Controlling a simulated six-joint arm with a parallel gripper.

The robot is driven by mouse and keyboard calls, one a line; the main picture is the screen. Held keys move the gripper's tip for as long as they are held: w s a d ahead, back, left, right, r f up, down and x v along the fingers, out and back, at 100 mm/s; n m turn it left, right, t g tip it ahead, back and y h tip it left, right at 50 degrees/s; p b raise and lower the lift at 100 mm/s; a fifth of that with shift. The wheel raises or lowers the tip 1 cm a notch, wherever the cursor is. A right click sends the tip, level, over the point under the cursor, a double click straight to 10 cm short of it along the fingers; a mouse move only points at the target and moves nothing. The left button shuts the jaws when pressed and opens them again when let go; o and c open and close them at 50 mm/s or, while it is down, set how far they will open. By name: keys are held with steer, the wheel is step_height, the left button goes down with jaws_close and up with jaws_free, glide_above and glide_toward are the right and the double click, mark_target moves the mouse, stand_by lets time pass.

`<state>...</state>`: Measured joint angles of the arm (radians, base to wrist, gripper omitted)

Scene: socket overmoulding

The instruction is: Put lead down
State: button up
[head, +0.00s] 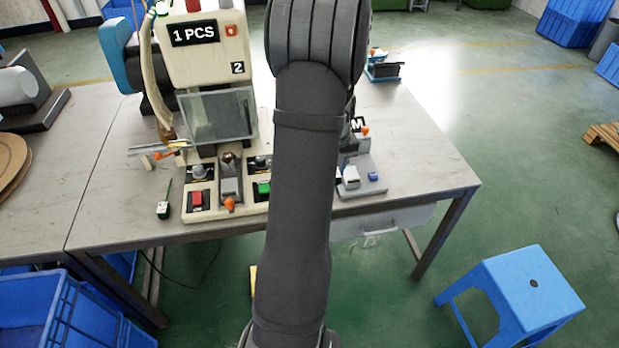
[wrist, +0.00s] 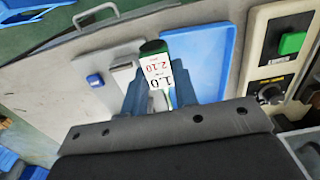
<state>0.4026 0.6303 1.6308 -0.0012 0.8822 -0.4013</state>
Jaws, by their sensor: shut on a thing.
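My gripper (wrist: 157,92) shows in the wrist view, its two blue-grey fingers shut on the lead (wrist: 155,68). The part of the lead that shows has a dark green end and a white label with red and black figures. A pale piece of it shows low between the fingers. The lead is at the left edge of a blue tray (wrist: 204,58); I cannot tell whether it touches the tray or the table. In the head view my arm hides the gripper, the lead and the tray.
A grey device base with a blue button (wrist: 95,80) is left of the gripper. The moulding machine (head: 203,60), with red and green buttons, stands left of my arm in the head view. A green-ended tool (head: 163,209) lies on the table (head: 115,205). A blue stool (head: 530,285) stands right.

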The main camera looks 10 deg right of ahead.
steer(key=w+a+f, duration=0.2)
steer(key=w+a, duration=0.1)
steer(key=w+a+f, duration=0.2)
steer(key=f, duration=0.1)
steer(key=shift+w+a, duration=0.4)
steer(key=shift+f, duration=1.95)
steer(key=shift+f, duration=0.1)
steer(key=o, duration=1)
step_height(320, 180, up, 12)
steer(key=shift+r, duration=0.15)
steer(key=shift+f, duration=4.35)
